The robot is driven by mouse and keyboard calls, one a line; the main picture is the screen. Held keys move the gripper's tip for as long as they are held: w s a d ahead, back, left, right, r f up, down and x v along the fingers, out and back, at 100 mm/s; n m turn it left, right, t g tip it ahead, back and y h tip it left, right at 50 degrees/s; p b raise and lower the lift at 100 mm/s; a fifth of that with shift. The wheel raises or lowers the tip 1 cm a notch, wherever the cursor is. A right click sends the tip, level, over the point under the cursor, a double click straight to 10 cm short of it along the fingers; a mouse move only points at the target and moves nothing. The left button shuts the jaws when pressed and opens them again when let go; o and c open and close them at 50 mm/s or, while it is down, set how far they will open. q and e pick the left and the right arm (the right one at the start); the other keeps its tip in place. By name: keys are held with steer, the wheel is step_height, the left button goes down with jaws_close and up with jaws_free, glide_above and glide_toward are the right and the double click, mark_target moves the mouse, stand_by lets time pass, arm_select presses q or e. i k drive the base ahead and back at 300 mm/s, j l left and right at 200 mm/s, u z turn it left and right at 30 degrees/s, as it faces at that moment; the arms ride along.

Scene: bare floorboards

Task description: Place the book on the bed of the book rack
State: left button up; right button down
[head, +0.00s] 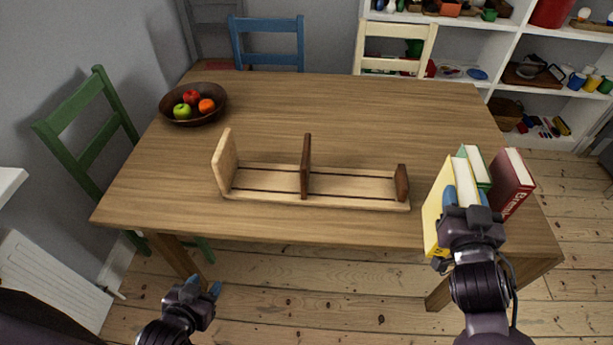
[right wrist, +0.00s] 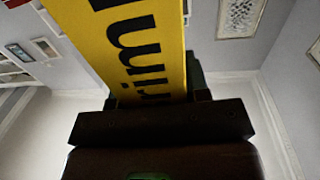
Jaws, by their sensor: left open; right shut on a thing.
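The wooden book rack (head: 265,178) lies on the table with a tall light end panel at its left, a dark divider in the middle and a short dark end at its right. Its slatted bed is empty. My right gripper (head: 455,197) is shut on the yellow book (head: 434,208), upright to the right of the rack; the gripper hides part of it. The yellow book (right wrist: 140,45), with black lettering, fills the upper middle of the right wrist view. My left gripper (head: 204,287) is open and empty, low in front of the table.
A green book (head: 477,165) and a dark red book (head: 514,182) stand close beside the yellow one. A fruit bowl (head: 176,117) is at the table's back left. The table (head: 330,105) is clear behind the rack. Chairs and white shelves (head: 505,42) stand beyond.

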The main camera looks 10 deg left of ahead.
mark_target(290, 181)
steer(key=j+u, duration=0.1)
steer(key=j, duration=1.25)
steer(key=i+j, duration=0.15)
steer(key=j, duration=0.2)
